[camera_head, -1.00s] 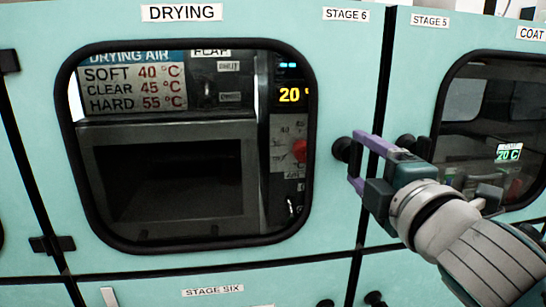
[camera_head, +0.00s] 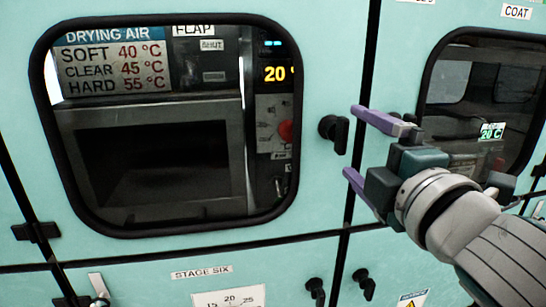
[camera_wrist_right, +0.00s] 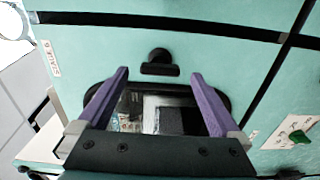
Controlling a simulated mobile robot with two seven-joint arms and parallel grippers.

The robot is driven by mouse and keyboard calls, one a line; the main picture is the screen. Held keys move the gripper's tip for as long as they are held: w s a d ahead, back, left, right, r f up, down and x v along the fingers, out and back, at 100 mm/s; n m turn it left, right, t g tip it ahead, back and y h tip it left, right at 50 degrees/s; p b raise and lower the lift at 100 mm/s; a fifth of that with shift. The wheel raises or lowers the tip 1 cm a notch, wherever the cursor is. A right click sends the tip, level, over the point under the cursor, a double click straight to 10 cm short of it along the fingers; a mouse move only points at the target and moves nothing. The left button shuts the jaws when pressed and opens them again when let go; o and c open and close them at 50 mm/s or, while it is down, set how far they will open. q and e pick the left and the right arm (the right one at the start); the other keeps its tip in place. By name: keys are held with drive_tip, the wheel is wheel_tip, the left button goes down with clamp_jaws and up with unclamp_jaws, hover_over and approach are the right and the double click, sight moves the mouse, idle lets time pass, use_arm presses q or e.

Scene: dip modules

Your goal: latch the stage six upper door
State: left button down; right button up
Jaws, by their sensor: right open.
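The stage six upper door (camera_head: 312,200) is a pale teal panel with a large black-framed window, and it looks flush with its surround. Its black latch handle (camera_head: 334,132) is at the door's right edge, with its lever hanging down. My right gripper (camera_head: 356,142) is open, its two purple fingers pointing left, just right of the handle and apart from it. In the right wrist view, the handle (camera_wrist_right: 160,62) lies beyond the fingertips, roughly centred between the fingers (camera_wrist_right: 160,74). Nothing is between the fingers. My left gripper is not in view.
The neighbouring stage 5 door (camera_head: 400,70) is at the right, behind my arm. Lower doors have similar black handles (camera_head: 316,290) and (camera_head: 363,282). Black hinges (camera_head: 36,231) are on the left. A green switch (camera_wrist_right: 298,136) shows in the wrist view.

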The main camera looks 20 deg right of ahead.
drive_tip(key=b+v, duration=0.1)
drive_tip(key=v, duration=0.5)
drive_tip(key=shift+s, duration=0.2)
